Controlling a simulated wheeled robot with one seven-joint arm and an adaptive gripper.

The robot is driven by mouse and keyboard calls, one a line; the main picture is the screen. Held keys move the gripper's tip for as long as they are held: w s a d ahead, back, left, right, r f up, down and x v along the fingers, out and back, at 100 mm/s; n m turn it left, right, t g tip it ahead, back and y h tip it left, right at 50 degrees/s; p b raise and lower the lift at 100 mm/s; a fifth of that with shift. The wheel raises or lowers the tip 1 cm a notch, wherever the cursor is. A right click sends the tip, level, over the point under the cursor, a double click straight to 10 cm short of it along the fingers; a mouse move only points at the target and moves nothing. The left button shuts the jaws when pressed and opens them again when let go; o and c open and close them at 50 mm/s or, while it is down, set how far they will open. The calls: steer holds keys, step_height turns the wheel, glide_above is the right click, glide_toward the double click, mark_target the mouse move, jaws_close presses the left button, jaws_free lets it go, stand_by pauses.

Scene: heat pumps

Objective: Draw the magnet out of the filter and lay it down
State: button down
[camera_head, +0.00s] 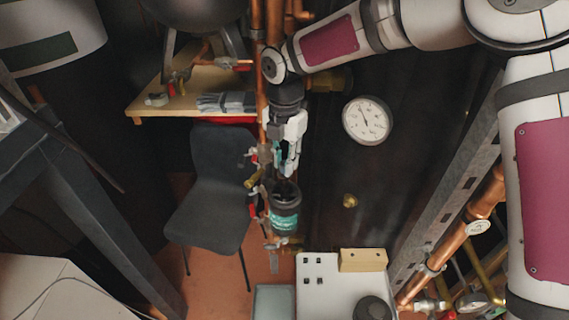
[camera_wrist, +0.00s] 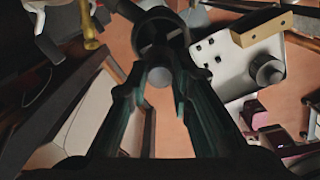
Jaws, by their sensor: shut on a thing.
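The filter (camera_head: 285,212) is a dark upright canister with a teal label band, on the copper pipework in the middle of the head view. Its dark round top also shows in the wrist view (camera_wrist: 157,30), beyond my fingertips. My gripper (camera_head: 287,171) points down just above the filter top. In the wrist view my gripper (camera_wrist: 160,80) is shut on a small grey round piece, the magnet (camera_wrist: 160,76), with one finger on each side. The fingers hide most of the magnet in the head view. I cannot tell how much of it sits inside the filter.
A pale panel (camera_head: 335,302) with a wooden block (camera_head: 363,260) and a dark round knob (camera_head: 372,308) lies below right. A grey tray (camera_head: 273,302) is beside it. A dark chair (camera_head: 210,185) and a wooden bench (camera_head: 146,110) stand left. A gauge (camera_head: 367,120) is right.

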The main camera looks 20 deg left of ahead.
mark_target(285, 185)
steer(key=shift+r, duration=0.3)
steer(key=shift+r, duration=0.1)
steer(key=shift+r, duration=0.9)
steer(key=shift+w+a+r+p, duration=0.1)
steer(key=shift+w+r+p, duration=0.1)
steer(key=shift+r, duration=0.55)
steer(key=shift+w+a+r+p, duration=0.1)
steer(key=shift+r+p, duration=0.1)
steer(key=shift+r, duration=1.05)
steer(key=shift+d, duration=0.1)
steer(key=shift+f+b, duration=1)
steer(key=shift+f, duration=1.05)
steer(key=shift+f+b, duration=1.55)
steer(key=shift+f, duration=1.8)
